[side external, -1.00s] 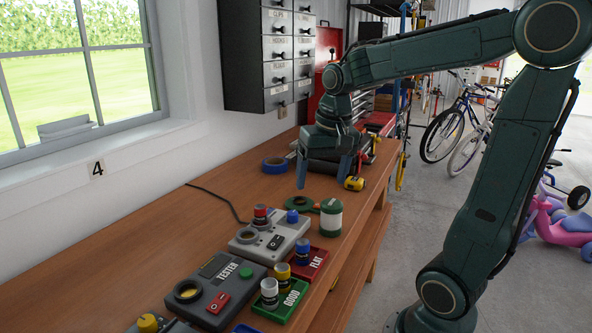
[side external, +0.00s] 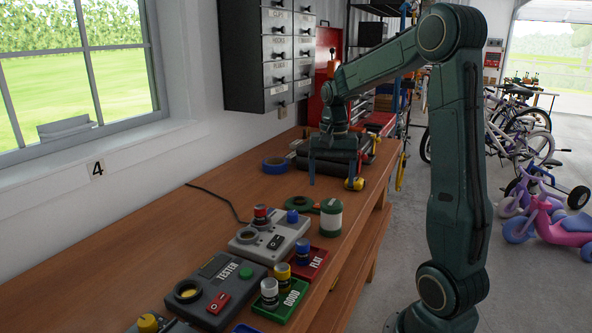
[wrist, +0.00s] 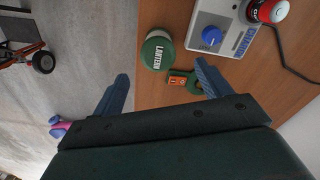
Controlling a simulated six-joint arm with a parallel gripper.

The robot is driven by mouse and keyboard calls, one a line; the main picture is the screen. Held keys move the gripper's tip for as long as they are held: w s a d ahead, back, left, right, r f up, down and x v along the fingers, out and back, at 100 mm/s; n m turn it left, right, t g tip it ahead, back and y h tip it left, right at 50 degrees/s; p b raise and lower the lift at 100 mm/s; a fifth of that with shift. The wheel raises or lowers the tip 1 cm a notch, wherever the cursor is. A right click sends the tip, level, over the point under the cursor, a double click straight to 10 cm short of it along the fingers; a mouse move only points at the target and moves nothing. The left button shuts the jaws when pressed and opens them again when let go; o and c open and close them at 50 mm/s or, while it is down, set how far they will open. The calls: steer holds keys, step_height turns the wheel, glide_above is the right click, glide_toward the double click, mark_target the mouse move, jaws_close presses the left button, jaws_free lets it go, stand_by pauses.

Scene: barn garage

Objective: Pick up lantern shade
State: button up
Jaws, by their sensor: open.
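The lantern shade appears to be the pale cylinder with a green cap and green base (side external: 331,218), upright near the bench's right edge in the side view. In the wrist view its round green top marked LANTERN (wrist: 157,50) lies just ahead of the space between my fingers. My gripper (side external: 332,180) is open and empty above the bench, beyond the cylinder in the side view. Both spread fingers also show in the wrist view (wrist: 162,72). A flat green piece with an orange switch (wrist: 186,82) lies beside the cylinder, partly behind my finger.
A tester box (side external: 219,287) and red (side external: 309,263) and green (side external: 285,303) trays stand nearer. Blue tape (side external: 275,165) lies at the back. The bench's left side is mostly clear.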

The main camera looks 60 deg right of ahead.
mark_target(331, 203)
steer(key=shift+f, duration=3.9)
steer(key=shift+f, duration=0.1)
steer(key=shift+s+f, duration=0.15)
steer(key=shift+f, duration=1.15)
steer(key=shift+s+f, duration=0.1)
steer(key=shift+f, duration=1.15)
steer(key=c, duration=1)
